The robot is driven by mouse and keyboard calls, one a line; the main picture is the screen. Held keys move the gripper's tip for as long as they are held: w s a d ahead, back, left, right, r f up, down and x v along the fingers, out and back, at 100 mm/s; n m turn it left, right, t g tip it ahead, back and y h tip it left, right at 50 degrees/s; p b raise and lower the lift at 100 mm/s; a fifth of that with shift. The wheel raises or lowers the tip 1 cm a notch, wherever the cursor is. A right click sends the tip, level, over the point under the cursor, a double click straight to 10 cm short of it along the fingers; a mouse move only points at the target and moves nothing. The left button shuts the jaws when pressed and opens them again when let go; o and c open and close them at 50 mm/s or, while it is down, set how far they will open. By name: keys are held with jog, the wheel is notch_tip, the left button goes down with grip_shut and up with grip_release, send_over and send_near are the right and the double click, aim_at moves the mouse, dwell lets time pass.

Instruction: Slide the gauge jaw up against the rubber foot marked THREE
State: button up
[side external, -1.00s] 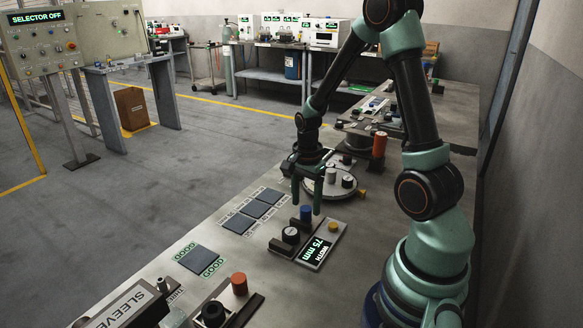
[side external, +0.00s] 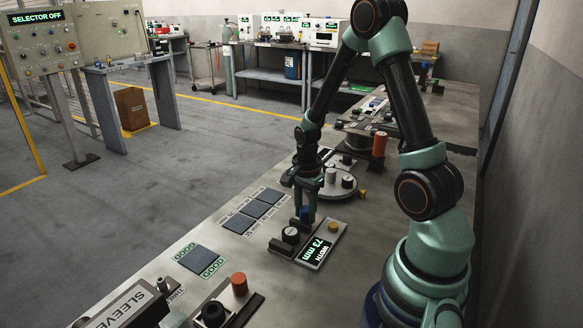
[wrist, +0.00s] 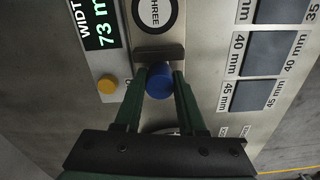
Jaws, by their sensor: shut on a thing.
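The rubber foot marked THREE (wrist: 154,12) is a dark round piece with a white top. It sits on the gauge (side external: 330,236), and also shows in the side view (side external: 291,235). The dark gauge jaw (wrist: 158,52) stands beside it, with a narrow gap between them in the wrist view. My gripper (wrist: 162,80) is shut on the jaw's blue knob (wrist: 159,82), which shows partly in the side view (side external: 304,214). The gauge display (side external: 318,250) reads WIDTH 73 mm.
A yellow button (side external: 333,227) is beside the display. Dark square pads (side external: 254,208) marked with sizes lie left of the gauge. A round plate (side external: 325,187) with several feet is behind. A pad marked GOOD (side external: 198,258) lies at the front left.

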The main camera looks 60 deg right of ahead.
aim_at(300, 222)
jog(key=a, duration=0.2)
jog(key=shift+a, duration=0.4)
jog(key=o, duration=1)
jog(key=shift+r, duration=0.1)
notch_tip(300, 222, up, 12)
jog(key=shift+f, duration=0.1)
